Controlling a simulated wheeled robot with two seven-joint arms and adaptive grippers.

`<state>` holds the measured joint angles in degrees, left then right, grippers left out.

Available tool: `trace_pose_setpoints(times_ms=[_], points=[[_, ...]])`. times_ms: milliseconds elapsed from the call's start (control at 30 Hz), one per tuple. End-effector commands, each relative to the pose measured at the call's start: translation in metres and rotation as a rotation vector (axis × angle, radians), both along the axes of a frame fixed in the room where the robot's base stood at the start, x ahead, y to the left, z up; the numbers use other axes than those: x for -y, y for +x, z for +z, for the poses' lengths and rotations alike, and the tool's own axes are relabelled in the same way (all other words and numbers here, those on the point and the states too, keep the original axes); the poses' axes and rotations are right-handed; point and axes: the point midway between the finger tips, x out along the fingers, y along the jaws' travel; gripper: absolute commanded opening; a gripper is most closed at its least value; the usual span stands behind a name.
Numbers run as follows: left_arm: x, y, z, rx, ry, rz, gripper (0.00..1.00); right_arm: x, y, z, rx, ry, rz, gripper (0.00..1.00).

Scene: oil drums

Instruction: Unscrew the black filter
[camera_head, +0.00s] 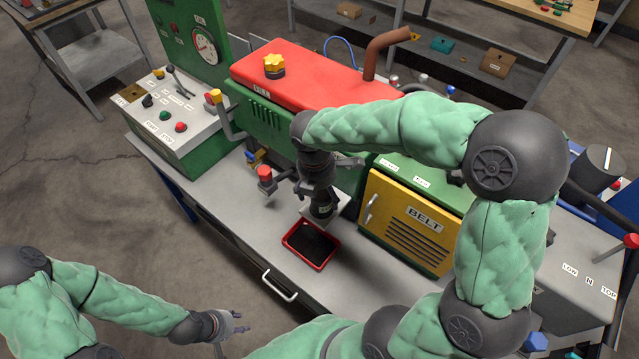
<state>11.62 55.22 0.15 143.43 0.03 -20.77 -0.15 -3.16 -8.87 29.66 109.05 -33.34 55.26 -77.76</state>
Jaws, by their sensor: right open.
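The black filter (322,210) is a dark cylinder with a small label, low on the front side of the green engine (262,122). It sits above the red tray (297,250). My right gripper (318,190) reaches down right over the filter, is open, and hides its upper part. I cannot tell whether its fingers touch the filter. My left gripper (237,328) is open and empty, in front of the bench and well away from the filter.
The bench (235,228) carries a control box (165,122) on the left and a yellow BELT cover (405,222) to the right of the filter. A red-capped fitting (264,175) is close to the left of my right gripper. A drawer handle (279,287) sticks out in front.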

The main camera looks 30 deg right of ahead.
Motion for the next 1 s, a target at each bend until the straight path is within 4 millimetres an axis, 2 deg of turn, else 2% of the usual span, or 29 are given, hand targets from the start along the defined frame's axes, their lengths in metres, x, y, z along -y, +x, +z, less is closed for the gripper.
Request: trace_pose_setpoints(times_ms=[33, 100, 300, 700, 767, 933, 967, 1000], points=[[0.000, 0.000, -0.006, 0.000, 0.000, 0.000, 0.40, 0.001, -0.001, -0.011, -0.003, -0.001, 0.000, 0.86], [0.000, 0.000, -0.009, 0.000, 0.000, 0.000, 0.40, 0.002, 0.000, -0.021, -0.002, 0.000, 0.000, 0.86], [0.000, 0.000, -0.015, 0.000, 0.000, 0.000, 0.40, 0.004, 0.001, -0.038, 0.000, 0.000, -0.001, 0.86], [0.000, 0.000, -0.016, 0.000, 0.000, 0.000, 0.40, 0.005, 0.001, -0.043, 0.001, 0.000, 0.000, 0.86], [0.000, 0.000, -0.016, 0.000, 0.000, 0.000, 0.40, 0.005, 0.001, -0.043, 0.001, 0.000, 0.000, 0.72], [0.000, 0.000, -0.016, 0.000, 0.000, 0.000, 0.40, 0.005, 0.001, -0.043, -0.001, -0.001, 0.000, 0.24], [0.000, 0.000, -0.016, 0.000, 0.000, 0.000, 0.40, 0.006, 0.001, -0.043, -0.001, -0.001, 0.000, 0.18], [0.000, 0.000, -0.016, 0.000, 0.000, 0.000, 0.40, 0.006, 0.001, -0.043, -0.001, -0.001, 0.000, 0.18]])
